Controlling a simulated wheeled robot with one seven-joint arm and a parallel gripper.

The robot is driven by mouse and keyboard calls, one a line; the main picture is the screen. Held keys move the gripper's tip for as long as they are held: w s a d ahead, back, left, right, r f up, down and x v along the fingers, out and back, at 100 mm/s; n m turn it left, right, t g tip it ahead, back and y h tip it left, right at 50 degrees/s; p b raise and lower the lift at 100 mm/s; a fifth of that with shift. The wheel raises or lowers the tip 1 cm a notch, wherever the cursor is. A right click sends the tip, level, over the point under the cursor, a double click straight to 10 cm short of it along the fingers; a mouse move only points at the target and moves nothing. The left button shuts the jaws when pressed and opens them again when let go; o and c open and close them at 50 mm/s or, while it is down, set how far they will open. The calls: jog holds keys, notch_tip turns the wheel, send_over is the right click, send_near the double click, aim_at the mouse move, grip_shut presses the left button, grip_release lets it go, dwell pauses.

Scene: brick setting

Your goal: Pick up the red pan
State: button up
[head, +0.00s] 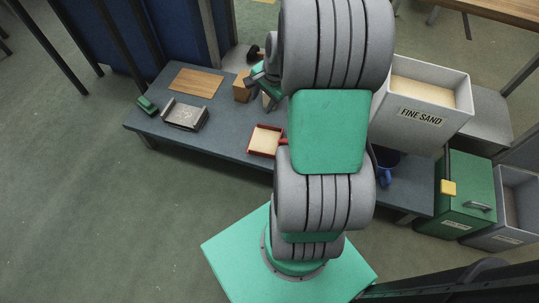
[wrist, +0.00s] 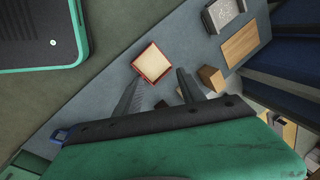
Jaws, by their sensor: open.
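The red pan (head: 262,156) is a shallow square with a red rim and a pale cream inside. It lies on the low grey table, left of my arm, and part of its right side is close to the arm's outline in the head view. The pan also shows whole in the wrist view (wrist: 141,73), beyond the fingertips. My gripper (wrist: 159,76) is open and empty, its two dark fingers apart above the table. In the head view my gripper (head: 268,92) is partly hidden by my arm, farther back than the pan.
On the table (head: 228,140) are a wooden block (head: 241,88), a wooden board (head: 195,83), a grey metal holder (head: 185,115), a small green object (head: 147,104) and a blue mug (head: 385,176). A FINE SAND bin (head: 420,115) stands at right. Table around the pan's left is clear.

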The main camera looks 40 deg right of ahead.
jog(key=d+f+m+b, duration=0.2)
jog(key=d+f, duration=0.1)
jog(key=f, duration=0.4)
jog(key=d+f+m+b, duration=0.2)
jog(key=d+f, duration=0.1)
jog(key=f, duration=0.4)
jog(key=m+t+b, duration=0.2)
jog(key=m+b, duration=0.3)
jog(key=m, duration=0.3)
send_near(278, 142)
jog(key=s+d, duration=0.2)
jog(key=d, duration=0.2)
jog(key=shift+y, duration=0.3)
jog(key=b+x, duration=0.1)
jog(key=x, duration=0.1)
jog(key=s+b+x, duration=0.1)
jog(key=x, duration=0.2)
jog(key=b+x, duration=0.1)
jog(key=x, duration=0.1)
jog(key=shift+d+f, duration=0.25)
jog(key=shift+f, duration=0.35)
jog(key=shift+w+f+b, duration=0.2)
jog(key=shift+f+b, duration=0.15)
jog(key=shift+b, duration=0.05)
jog(key=shift+r, duration=0.15)
jog(key=shift+c, duration=0.5)
grip_shut()
